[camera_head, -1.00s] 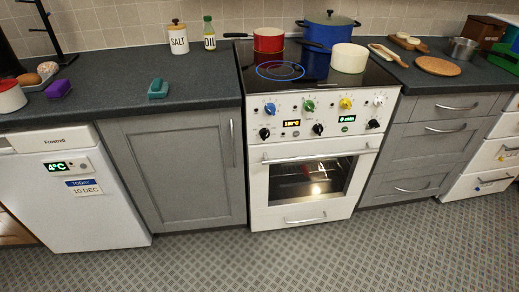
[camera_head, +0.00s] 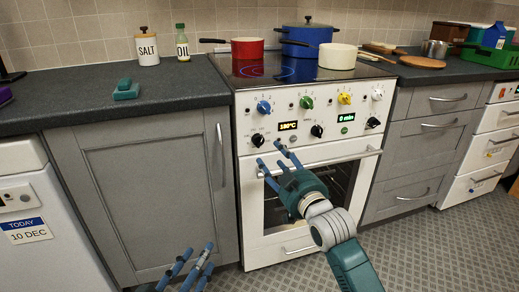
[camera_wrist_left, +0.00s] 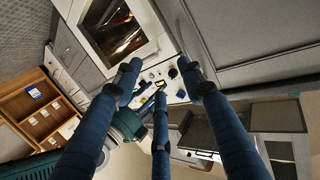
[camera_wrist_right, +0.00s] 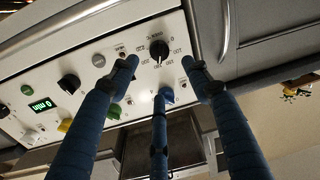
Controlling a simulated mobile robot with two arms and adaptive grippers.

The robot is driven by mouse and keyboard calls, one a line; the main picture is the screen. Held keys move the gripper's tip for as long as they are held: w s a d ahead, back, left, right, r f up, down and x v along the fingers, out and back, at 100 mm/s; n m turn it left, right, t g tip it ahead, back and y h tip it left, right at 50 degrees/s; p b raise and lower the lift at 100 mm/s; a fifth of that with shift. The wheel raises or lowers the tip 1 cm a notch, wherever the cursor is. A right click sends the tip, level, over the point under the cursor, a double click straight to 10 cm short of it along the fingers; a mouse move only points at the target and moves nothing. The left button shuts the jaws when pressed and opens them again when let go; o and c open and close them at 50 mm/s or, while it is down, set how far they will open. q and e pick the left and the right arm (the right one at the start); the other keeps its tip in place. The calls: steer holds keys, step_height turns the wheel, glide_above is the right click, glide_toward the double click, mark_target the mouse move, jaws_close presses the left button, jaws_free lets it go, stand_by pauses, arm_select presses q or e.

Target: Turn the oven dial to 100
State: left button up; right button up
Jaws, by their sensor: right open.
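The white oven (camera_head: 300,165) stands in the head view's middle. Its left black dial (camera_head: 257,140) sits on the panel beside a display (camera_head: 288,125) that seems to read 180°C. In the right wrist view a black dial (camera_wrist_right: 159,50) ringed by printed numbers lies between and beyond my fingertips. My right gripper (camera_head: 272,160) is open and empty, just below the left dial in the head view; I see no contact. My left gripper (camera_head: 190,265) is open and empty, low in front of the grey cabinet.
Blue (camera_head: 263,107), green (camera_head: 306,102), yellow (camera_head: 344,98) and white (camera_head: 377,94) knobs line the panel above the black dials. The oven door handle (camera_head: 320,162) crosses below. A red pan (camera_head: 247,48) and a cream pan (camera_head: 338,56) stand on the hob.

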mark_target(261, 143)
steer(key=b+x, duration=0.1)
steer(key=x, duration=0.3)
steer(key=shift+w+a, duration=0.15)
steer(key=shift+w, duration=0.15)
steer(key=b+x, duration=0.1)
steer(key=x, duration=0.3)
steer(key=shift+w+a+f+b, duration=0.1)
steer(key=shift+w+b, duration=0.15)
steer(key=shift+b, duration=0.1)
arm_select(q)
step_height(261, 143, up, 16)
steer(key=s+d+t+h, duration=0.1)
steer(key=s+t+h, duration=0.1)
steer(key=t, duration=0.5)
steer(key=shift+s+d+f+t+h, duration=0.2)
steer(key=shift+t+h, duration=0.1)
steer(key=shift+t, duration=0.1)
arm_select(e)
steer(key=shift+w+a, duration=0.15)
steer(key=shift+w, duration=0.15)
